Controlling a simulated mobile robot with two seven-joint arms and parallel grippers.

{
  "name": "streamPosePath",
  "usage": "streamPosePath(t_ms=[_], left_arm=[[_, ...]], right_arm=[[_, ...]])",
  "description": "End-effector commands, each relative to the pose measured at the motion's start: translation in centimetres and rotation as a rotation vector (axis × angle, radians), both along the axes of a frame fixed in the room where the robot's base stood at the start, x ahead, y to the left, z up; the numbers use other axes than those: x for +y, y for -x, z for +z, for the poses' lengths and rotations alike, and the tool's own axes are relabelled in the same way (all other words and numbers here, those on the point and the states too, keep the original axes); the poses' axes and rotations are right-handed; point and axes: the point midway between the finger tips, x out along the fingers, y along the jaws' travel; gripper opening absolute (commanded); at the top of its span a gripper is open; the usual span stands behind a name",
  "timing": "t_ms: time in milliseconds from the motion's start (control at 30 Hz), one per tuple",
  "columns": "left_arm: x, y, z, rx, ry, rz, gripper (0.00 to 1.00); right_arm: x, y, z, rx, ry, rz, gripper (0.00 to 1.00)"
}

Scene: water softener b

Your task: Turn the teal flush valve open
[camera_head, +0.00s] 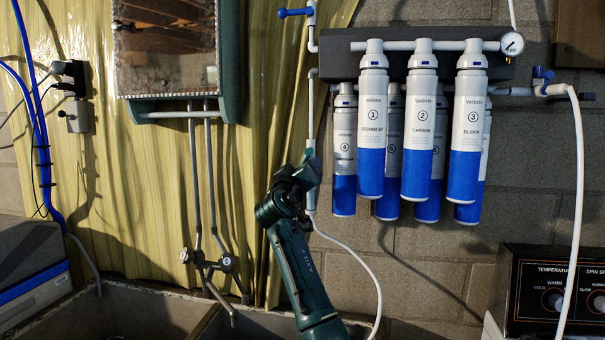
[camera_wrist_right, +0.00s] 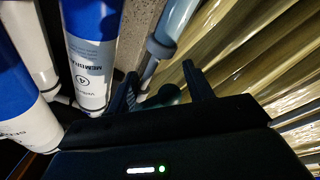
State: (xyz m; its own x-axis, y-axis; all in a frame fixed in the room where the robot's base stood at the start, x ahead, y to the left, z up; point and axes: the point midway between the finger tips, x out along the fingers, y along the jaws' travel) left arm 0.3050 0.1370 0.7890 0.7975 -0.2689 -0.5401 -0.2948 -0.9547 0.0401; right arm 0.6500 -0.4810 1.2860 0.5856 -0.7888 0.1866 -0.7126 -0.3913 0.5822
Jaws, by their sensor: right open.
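The teal flush valve shows in the right wrist view as a teal handle (camera_wrist_right: 168,94) beside a light pipe with a grey collar. It sits between the two fingers of my right gripper (camera_wrist_right: 159,78), which is open; I cannot tell whether either finger touches it. In the head view my right gripper (camera_head: 308,168) is at the vertical white pipe, left of the filter cartridges, and mostly hides the valve there. My left gripper is in neither view.
Several blue and white cartridges (camera_head: 371,135) hang close to the right of my gripper. A pale yellow curtain (camera_head: 250,130) is to its left. A white hose (camera_head: 368,268) hangs below. A blue-handled valve (camera_head: 296,12) is above, and another (camera_head: 542,77) is at far right.

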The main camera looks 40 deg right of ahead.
Motion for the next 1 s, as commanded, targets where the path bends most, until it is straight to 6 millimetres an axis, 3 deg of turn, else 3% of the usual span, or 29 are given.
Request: streamPosePath(t_ms=[167, 500, 700, 1000], left_arm=[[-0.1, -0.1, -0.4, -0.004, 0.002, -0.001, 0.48], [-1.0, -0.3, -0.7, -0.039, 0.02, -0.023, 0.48], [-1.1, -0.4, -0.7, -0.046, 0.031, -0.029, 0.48], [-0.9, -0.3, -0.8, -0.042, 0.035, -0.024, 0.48]], right_arm=[[1.3, 0.8, -0.6, -0.002, -0.002, 0.003, 0.52], [7.1, 5.1, -2.0, -0.003, -0.002, 0.003, 0.52], [9.5, 7.0, -2.4, -0.001, 0.001, 0.003, 0.52], [10.4, 7.7, -2.4, -0.001, 0.001, 0.0, 0.52]])
